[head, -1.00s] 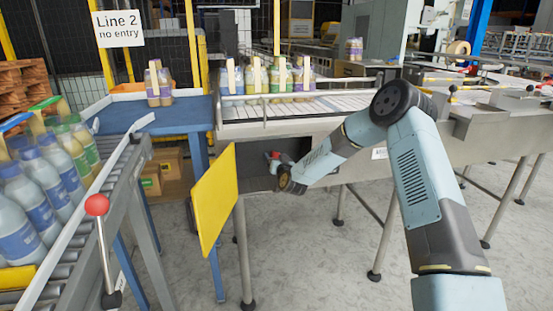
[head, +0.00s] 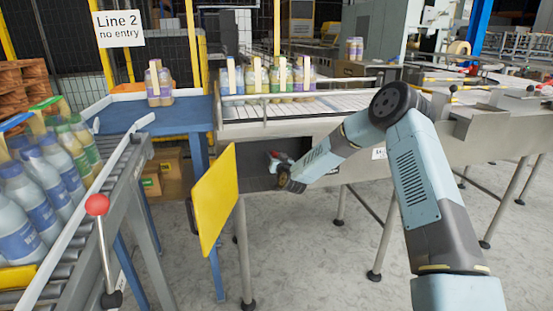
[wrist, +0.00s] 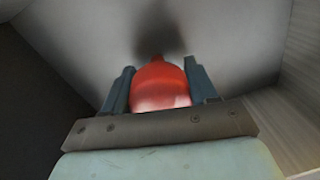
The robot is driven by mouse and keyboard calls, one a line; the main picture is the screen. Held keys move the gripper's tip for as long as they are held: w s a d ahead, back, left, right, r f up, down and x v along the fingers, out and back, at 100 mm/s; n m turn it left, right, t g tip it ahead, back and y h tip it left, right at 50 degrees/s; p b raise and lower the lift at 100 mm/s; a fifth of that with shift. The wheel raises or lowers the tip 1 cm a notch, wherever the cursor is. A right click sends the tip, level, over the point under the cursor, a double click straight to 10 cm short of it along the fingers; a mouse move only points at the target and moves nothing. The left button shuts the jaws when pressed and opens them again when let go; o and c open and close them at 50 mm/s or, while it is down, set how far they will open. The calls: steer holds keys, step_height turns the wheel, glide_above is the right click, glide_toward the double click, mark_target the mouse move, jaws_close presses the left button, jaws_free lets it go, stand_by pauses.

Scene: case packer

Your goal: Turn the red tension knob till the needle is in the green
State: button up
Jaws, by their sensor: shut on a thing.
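The red tension knob (wrist: 160,86) is in the middle of the wrist view, against a pale grey panel (wrist: 90,35). My gripper (wrist: 160,82) has one dark finger on each side of the knob and is shut on it. In the head view my gripper (head: 276,160) is small, at the end of my arm under the conveyor, in the dark opening behind the yellow door; the knob is hardly seen there. No needle or green band shows in either view.
The open yellow door (head: 215,200) hangs left of my arm. The conveyor (head: 300,107) carries bottle packs above my gripper. A lever with a red ball (head: 97,205) stands by the roller conveyor at left. Table legs stand on the grey floor.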

steer(key=shift+d+m, duration=0.1)
steer(key=shift+m, duration=0.2)
steer(key=m, duration=0.2)
steer(key=shift+m, duration=0.3)
steer(key=m, duration=0.4)
steer(key=shift+w+d+f+m, duration=0.1)
steer(key=shift+d+m, duration=0.05)
steer(key=shift+m, duration=0.25)
steer(key=m, duration=0.4)
steer(key=shift+d+m+t+h, duration=0.1)
steer(key=shift+m+t+h, duration=0.3)
steer(key=shift+d+f+m, duration=0.1)
steer(key=shift+m, duration=1.8)
steer(key=o, duration=0.8)
steer(key=shift+d, duration=0.1)
steer(key=shift+c, duration=0.2)
steer(key=shift+o, duration=1.3)
steer(key=shift+a, duration=0.3)
